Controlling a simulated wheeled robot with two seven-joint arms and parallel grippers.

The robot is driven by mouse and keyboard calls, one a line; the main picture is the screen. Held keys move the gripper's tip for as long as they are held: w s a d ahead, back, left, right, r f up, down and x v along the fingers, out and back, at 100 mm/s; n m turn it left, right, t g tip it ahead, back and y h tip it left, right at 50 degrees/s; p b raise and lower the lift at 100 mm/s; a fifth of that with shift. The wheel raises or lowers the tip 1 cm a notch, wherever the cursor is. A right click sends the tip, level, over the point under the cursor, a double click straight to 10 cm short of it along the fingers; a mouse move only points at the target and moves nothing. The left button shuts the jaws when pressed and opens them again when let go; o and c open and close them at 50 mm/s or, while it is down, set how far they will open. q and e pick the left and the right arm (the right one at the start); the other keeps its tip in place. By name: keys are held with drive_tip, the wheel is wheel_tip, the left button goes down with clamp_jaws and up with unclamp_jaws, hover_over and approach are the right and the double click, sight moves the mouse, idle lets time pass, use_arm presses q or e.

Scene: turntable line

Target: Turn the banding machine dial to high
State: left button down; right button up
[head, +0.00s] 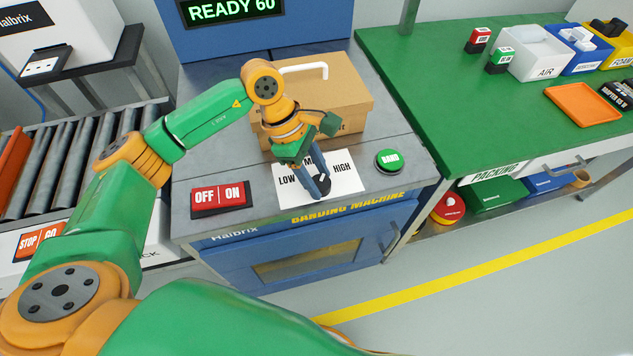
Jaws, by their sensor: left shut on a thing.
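The banding machine (225,228) stands in front of me, with a grey top and a blue front. Its black dial (323,184) sits on a white plate (346,184) marked LOW, M and HIGH; the middle word is partly covered. My left gripper (318,190) points down at the plate and is shut on the dial. The fingers hide part of the dial, so I cannot tell its pointer's exact direction. My right gripper is not in view.
A red OFF/ON switch (219,198) lies left of the plate and a green BAND button (389,160) right of it. A cardboard box (345,100) stands behind. A roller conveyor (60,160) is at left, a green packing table (440,100) at right.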

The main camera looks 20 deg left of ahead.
use_arm(q)
drive_tip(key=shift+m+g+b, duration=0.4)
drive_tip(key=shift+m+b, duration=0.2)
drive_tip(key=shift+m, duration=0.4)
drive_tip(key=shift+c, duration=1.5)
unclamp_jaws()
drive_tip(key=v, duration=0.7)
